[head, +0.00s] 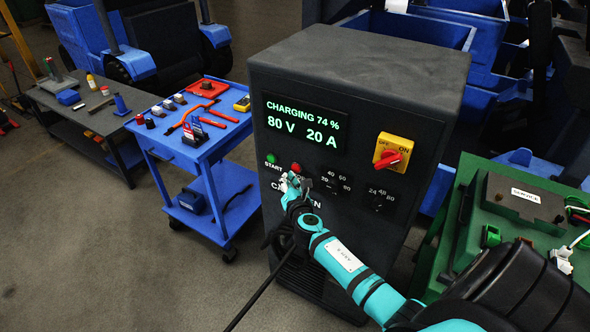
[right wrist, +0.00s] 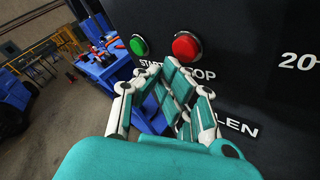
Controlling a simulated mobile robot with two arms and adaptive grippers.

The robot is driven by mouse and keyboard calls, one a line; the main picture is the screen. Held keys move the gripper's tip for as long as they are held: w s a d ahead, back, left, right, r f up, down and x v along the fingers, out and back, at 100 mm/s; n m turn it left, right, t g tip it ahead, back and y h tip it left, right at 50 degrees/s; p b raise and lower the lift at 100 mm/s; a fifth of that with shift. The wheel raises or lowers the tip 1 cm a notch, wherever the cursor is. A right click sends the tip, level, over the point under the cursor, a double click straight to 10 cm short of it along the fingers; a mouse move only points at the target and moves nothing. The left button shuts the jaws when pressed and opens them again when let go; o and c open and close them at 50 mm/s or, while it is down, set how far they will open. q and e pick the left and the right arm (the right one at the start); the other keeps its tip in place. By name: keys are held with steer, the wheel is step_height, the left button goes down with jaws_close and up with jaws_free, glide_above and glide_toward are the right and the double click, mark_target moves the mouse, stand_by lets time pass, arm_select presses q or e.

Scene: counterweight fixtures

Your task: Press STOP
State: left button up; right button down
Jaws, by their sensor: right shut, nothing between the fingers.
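The charger cabinet (head: 370,60) is a dark grey box. Its lit display (head: 305,122) reads CHARGING 74 %, 80 V, 20 A. The red STOP button (head: 296,168) sits on the front panel, right of the green START button (head: 270,158). In the right wrist view the red button (right wrist: 186,46) and green button (right wrist: 139,45) show plainly above the fingers. My right gripper (head: 291,182) is shut and empty, with its fingertips just below the red button. In the right wrist view the fingertips (right wrist: 172,70) overlap the STOP label; contact with the button cannot be told. My left gripper is not in view.
A yellow and red rotary switch (head: 393,151) is on the panel's right, above black knobs. A blue tool cart (head: 195,150) stands left of the cabinet. A green unit (head: 500,215) with cables is at the right. Open floor lies at lower left.

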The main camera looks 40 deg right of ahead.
steer(key=shift+d, duration=0.1)
steer(key=shift+w+d, duration=0.15)
steer(key=shift+d, duration=0.15)
steer(key=shift+w+d+r, duration=0.1)
steer(key=shift+w+d, duration=0.15)
steer(key=shift+d, duration=0.3)
stand_by(0.9)
stand_by(0.3)
steer(key=shift+s+a, duration=0.25)
steer(key=shift+a, duration=0.2)
steer(key=shift+s+a, duration=0.2)
steer(key=shift+a, duration=0.25)
steer(key=a, duration=0.1)
steer(key=s+a, duration=0.1)
steer(key=a, duration=0.1)
steer(key=s+a, duration=0.1)
steer(key=shift+a, duration=0.35)
